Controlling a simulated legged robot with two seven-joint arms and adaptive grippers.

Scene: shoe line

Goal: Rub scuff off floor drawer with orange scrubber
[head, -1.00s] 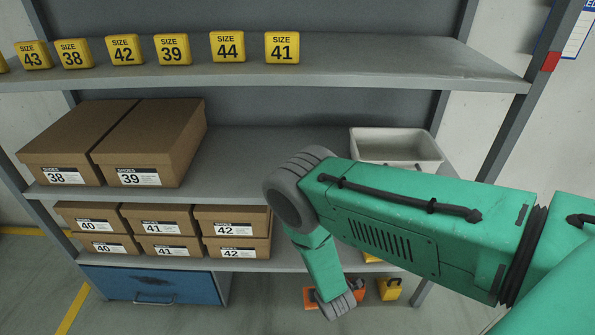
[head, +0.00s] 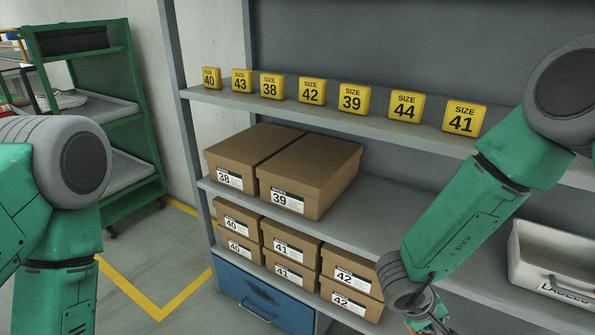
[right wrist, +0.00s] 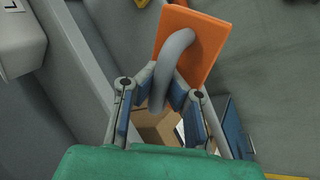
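The blue floor drawer (head: 285,312) is at the bottom of the shelf in the head view, with a dark scuff (head: 262,293) on its front and a metal handle below. The orange scrubber (right wrist: 190,45) shows in the right wrist view, an orange slab with a curved grey handle. My right gripper (right wrist: 160,92) is shut on that handle, its blue-padded fingers on either side. In the head view the right gripper is at the bottom edge, right of the drawer and mostly cut off. My left arm shows at the left; its gripper is out of view.
Small shoe boxes (head: 290,247) are stacked directly above the drawer, close to my right arm. Larger boxes (head: 310,170) sit on the shelf above. A white bin (head: 560,290) stands at the right. Floor before the drawer is open, with yellow lines (head: 150,308).

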